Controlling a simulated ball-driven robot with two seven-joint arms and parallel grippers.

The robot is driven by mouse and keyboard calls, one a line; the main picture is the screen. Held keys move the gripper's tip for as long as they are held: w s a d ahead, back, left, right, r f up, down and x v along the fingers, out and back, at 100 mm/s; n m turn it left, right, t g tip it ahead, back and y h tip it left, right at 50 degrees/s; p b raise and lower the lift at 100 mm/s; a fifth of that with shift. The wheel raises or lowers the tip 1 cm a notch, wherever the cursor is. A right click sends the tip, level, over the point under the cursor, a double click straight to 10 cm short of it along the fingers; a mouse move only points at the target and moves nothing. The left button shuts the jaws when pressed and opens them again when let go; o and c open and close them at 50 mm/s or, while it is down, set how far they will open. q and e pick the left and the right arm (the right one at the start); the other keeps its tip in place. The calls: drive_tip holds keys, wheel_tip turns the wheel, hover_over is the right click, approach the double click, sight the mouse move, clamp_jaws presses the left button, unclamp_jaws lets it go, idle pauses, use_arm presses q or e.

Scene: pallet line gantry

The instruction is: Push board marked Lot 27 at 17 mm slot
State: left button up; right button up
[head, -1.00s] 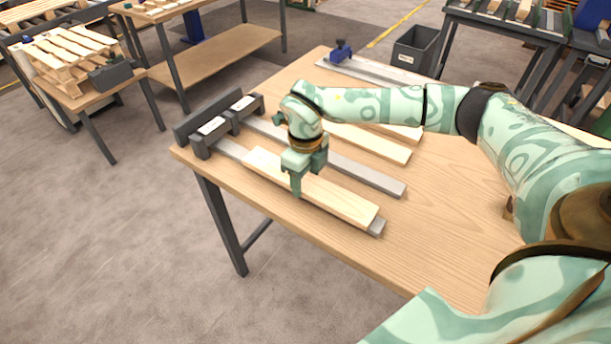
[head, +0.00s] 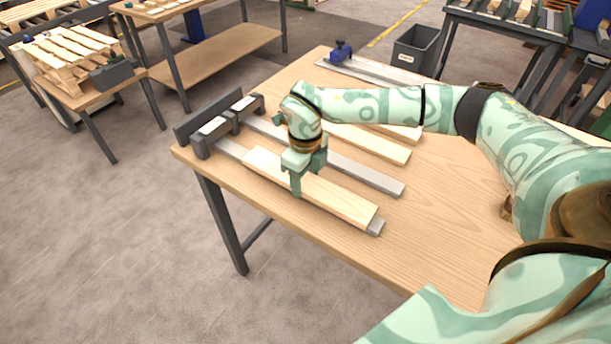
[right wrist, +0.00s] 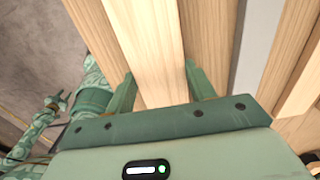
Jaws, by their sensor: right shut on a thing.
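A pale wooden board (head: 340,200) lies lengthwise on the near grey metal rail (head: 376,227) on the wooden table. My right gripper (head: 297,186) is over its middle, shut on the board, with a finger down its near side. In the right wrist view the board (right wrist: 150,50) runs between the two green fingers. Its far-left end is apart from a dark slot block (head: 202,146). A second block (head: 240,112) stands behind it. Both blocks carry white labels too small to read. No Lot 27 mark can be read.
A second grey rail (head: 365,175) lies bare behind the board. More boards (head: 370,142) lie beyond it, partly under my right arm. A blue clamp (head: 341,50) sits on a far rail. The table front right is clear. A grey bin (head: 414,48) stands beyond the table.

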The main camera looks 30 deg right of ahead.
sight(274, 165)
drive_tip(key=shift+f, duration=0.15)
